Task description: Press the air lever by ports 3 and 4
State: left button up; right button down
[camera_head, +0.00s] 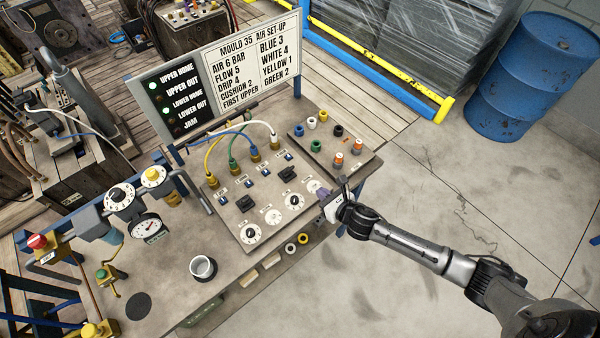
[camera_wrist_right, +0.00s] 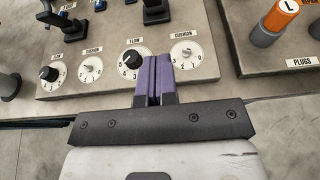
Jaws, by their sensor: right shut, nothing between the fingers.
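The valve panel (camera_head: 228,216) lies on the bench with two black levers. The lever nearer the blue and white hose ends (camera_head: 287,173) is upright, and the sign lists blue 3 and white 4. It shows at the top of the right wrist view (camera_wrist_right: 155,12), cut off by the frame edge. The other black lever (camera_head: 245,203) stands by the yellow and green hoses. My right gripper (camera_head: 318,190) is shut and empty at the panel's right edge. Its purple fingers (camera_wrist_right: 156,78) are over the flow and cushion dials, apart from the levers. My left gripper is out of view.
A plugs tray (camera_head: 334,168) with coloured plugs sits right of the panel. The hoses arch behind the levers, below the sign board (camera_head: 225,70). A cup (camera_head: 203,268), gauge (camera_head: 146,228) and red button (camera_head: 37,241) stand on the left. Open floor lies to the right.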

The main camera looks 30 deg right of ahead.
jog(key=x, duration=0.8)
jog(key=w, duration=0.1)
jog(key=w+r, duration=0.1)
jog(key=shift+w+a+r, duration=0.15)
jog(key=shift+w+r, duration=0.05)
jog(key=shift+w, duration=0.1)
jog(key=shift+w+a+r, duration=0.1)
jog(key=shift+w+r, duration=0.05)
jog(key=shift+w, duration=0.35)
